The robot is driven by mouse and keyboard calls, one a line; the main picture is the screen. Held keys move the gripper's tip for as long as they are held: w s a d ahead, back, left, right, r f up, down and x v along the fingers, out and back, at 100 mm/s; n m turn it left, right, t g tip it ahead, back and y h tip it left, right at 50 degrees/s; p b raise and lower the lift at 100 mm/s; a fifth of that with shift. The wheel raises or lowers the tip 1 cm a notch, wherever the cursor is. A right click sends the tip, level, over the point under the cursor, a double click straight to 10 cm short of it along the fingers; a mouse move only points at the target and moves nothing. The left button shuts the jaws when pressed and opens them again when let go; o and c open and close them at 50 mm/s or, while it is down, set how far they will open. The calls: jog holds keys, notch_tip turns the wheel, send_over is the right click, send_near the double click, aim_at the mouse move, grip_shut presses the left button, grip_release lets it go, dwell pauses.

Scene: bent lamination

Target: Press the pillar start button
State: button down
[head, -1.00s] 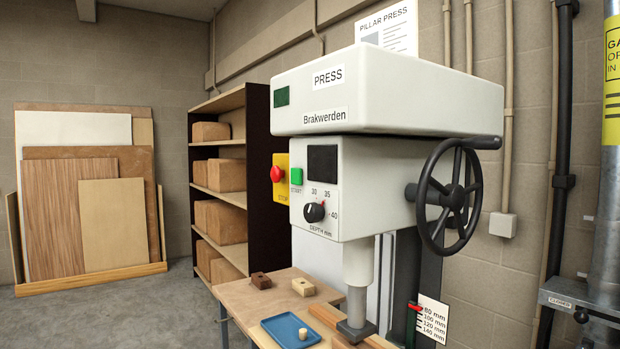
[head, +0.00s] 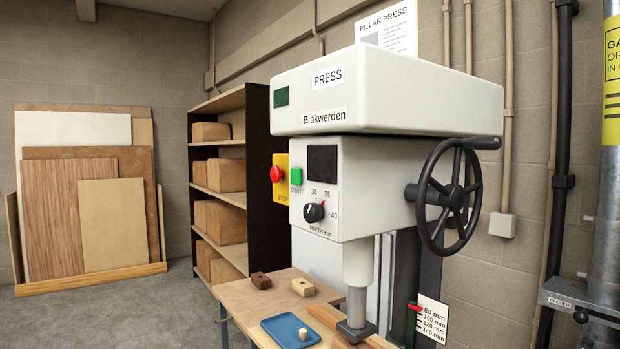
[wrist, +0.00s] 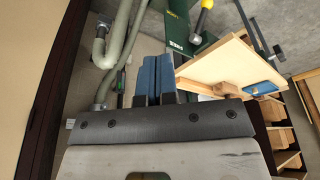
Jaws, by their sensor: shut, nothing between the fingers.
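In the head view the green start button (head: 296,176) sits on the front left of the white pillar press (head: 390,95), left of the dark display. The red stop button (head: 277,174) on its yellow plate is just left of it. My gripper (wrist: 157,70) shows only in the wrist view, with its two blue fingers together and nothing between them. The start button cannot be made out in the wrist view, so its distance from my gripper cannot be told.
The depth knob (head: 314,212) is below the start button, and a black handwheel (head: 450,195) is on the press's right. A wooden table (head: 240,297) bears a blue tray (head: 272,325) and small blocks. A shelf (head: 258,180) with cartons stands behind.

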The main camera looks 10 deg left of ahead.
aim_at(296, 176)
jog(key=w+a+r+n+t+h, duration=0.1)
jog(key=w+a+r+n+t, duration=0.15)
jog(key=w+r, duration=0.5)
jog(key=w+a+r+n+t, duration=0.15)
jog(key=w+a+r, duration=0.3)
jog(key=r, duration=0.65)
jog(key=w+a+r+n+t, duration=0.1)
jog(key=w+a+r+n, duration=0.1)
jog(key=w+a, duration=0.3)
jog(key=w+a+r+n+t, duration=0.1)
jog(key=w+a+r+n, duration=0.1)
jog(key=w+a+r, duration=0.3)
jog(key=w+a+r+n+t+h, duration=0.1)
jog(key=w+a+r, duration=0.3)
jog(key=a, duration=0.5)
jog(key=shift+w+a+n, duration=0.2)
jog(key=shift+w+n, duration=0.05)
jog(key=shift+w, duration=0.2)
jog(key=shift+w+a+n, duration=0.15)
jog(key=shift+w+n, duration=0.1)
jog(key=shift+w, duration=0.2)
jog(key=w+a+r+n+t, duration=0.1)
jog(key=w+a+r, duration=0.1)
jog(key=a, duration=0.7)
jog(key=w+a+r+n+t+y, duration=0.1)
jog(key=w+a+r+n+t, duration=0.1)
jog(key=a, duration=0.8)
jog(key=shift+a+r+n, duration=0.15)
jog(key=shift+r+n, duration=0.15)
jog(key=shift+r, duration=0.15)
